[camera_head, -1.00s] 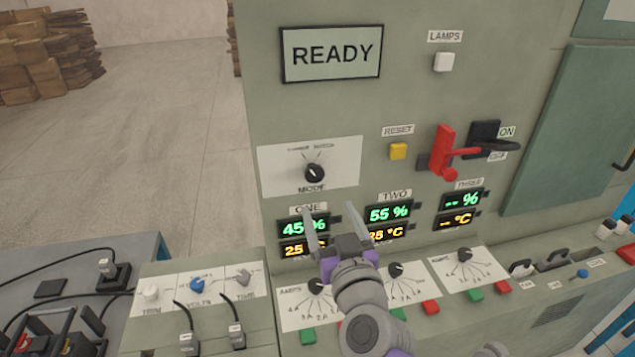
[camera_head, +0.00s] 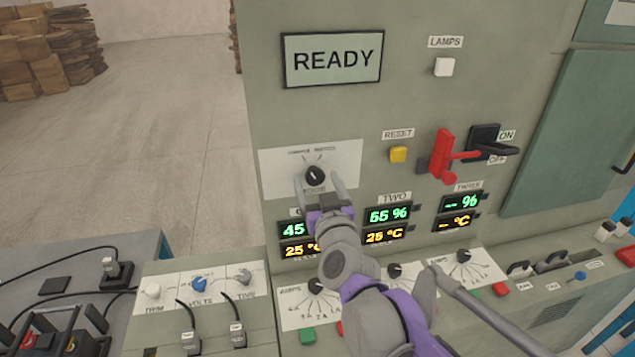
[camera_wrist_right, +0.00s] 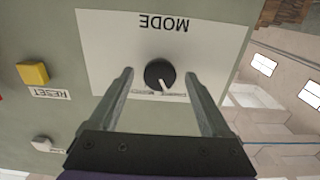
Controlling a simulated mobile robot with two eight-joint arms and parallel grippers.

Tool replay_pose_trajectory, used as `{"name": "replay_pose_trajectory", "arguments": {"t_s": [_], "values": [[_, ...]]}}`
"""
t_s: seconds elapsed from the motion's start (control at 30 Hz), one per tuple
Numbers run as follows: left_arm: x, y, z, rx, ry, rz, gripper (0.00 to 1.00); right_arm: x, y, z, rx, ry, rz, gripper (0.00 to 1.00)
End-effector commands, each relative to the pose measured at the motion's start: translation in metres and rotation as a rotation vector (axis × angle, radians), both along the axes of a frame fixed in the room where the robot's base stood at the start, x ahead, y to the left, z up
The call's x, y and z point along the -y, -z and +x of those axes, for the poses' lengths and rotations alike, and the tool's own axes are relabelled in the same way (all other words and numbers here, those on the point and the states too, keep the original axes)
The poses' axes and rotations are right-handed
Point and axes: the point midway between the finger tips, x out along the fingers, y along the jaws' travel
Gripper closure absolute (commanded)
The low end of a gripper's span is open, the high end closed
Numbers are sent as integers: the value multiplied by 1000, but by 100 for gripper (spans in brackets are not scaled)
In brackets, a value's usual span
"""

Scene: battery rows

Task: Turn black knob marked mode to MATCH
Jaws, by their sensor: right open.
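The black mode knob (camera_head: 315,175) sits on a white plate (camera_head: 277,172) on the upright green panel, with small position labels above it. In the right wrist view the knob (camera_wrist_right: 160,74) shows a white pointer line; the small labels beside it are too blurred and covered to read. My right gripper (camera_head: 325,188) is open, with one finger on each side of the knob; in the right wrist view both fingers (camera_wrist_right: 160,88) stand apart from it with gaps. Whether the fingertips touch the plate, I cannot tell. My left gripper is not in view.
A READY screen (camera_head: 332,60) is above. A yellow reset button (camera_head: 398,154) and a red lever (camera_head: 441,157) are to the right. Lit displays (camera_head: 388,225) and the lower console's amps knobs (camera_head: 394,271) lie below. Cables (camera_head: 90,268) lie at the lower left.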

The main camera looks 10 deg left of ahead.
Motion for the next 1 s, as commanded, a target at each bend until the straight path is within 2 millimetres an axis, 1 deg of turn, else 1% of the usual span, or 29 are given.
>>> {"name": "replay_pose_trajectory", "arguments": {"t_s": [0.1,0.13,0.27,0.3,0.37,0.4,0.47,0.5,0.57,0.83,1.0], "values": [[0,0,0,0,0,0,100,0,0,0,0,0,0,18],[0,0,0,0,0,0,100,0,0,0,0,0,0,22],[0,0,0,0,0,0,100,0,0,0,0,0,0,45],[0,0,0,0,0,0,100,0,0,0,0,0,0,52],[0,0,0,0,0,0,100,0,0,0,0,0,0,63],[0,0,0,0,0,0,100,0,0,0,0,0,0,70],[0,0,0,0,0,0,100,0,0,0,0,0,0,81],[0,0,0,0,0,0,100,0,0,0,0,0,0,88],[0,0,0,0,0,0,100,0,0,0,0,0,0,99],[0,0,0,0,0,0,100,0,0,0,-9,0,20,100],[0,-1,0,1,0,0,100,0,0,0,-34,0,82,100]]}}
